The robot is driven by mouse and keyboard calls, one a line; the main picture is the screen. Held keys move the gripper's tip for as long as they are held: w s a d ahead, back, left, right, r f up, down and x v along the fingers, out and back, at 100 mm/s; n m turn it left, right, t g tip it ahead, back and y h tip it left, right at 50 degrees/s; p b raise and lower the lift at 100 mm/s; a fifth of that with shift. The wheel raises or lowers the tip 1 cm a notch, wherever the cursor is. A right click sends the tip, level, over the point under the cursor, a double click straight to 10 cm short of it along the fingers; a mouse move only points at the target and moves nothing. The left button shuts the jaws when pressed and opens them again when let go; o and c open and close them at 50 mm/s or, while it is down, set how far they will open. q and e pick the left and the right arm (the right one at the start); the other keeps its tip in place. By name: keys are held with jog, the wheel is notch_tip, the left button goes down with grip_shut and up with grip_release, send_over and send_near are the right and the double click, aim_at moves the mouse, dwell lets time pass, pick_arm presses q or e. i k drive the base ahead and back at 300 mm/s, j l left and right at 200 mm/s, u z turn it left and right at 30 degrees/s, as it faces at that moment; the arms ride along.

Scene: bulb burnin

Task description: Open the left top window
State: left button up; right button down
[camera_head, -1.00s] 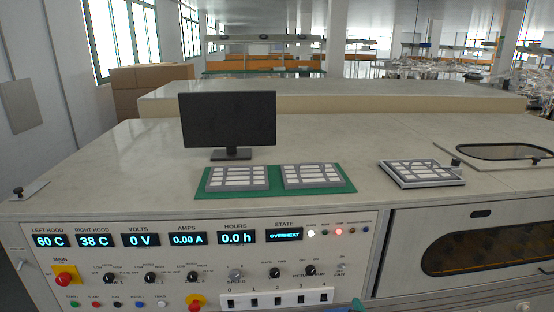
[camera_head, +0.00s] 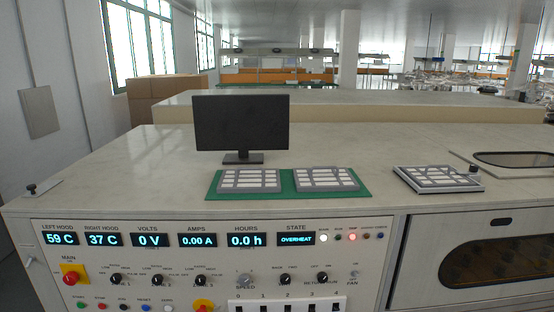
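At the far left of the machine's top, a small dark knob (camera_head: 31,189) stands on a thin flat plate (camera_head: 42,186) cut off by the top's left edge. At the right, a flat panel with a dark oval window (camera_head: 513,159) lies in the top, with another dark knob (camera_head: 473,170) near its left corner. The panel looks flat and closed. I cannot tell which one is the left top window. Neither of my grippers is in view.
A monitor (camera_head: 240,125), a green mat (camera_head: 283,194) with two grey trays and a third grey tray (camera_head: 438,180) stand on the machine top (camera_head: 120,175). The front panel reads LEFT HOOD 59 C, RIGHT HOOD 37 C, OVERHEAT. A front door with a dark window (camera_head: 500,262) is shut.

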aim_at(500, 171)
jog(key=z, duration=1.45)
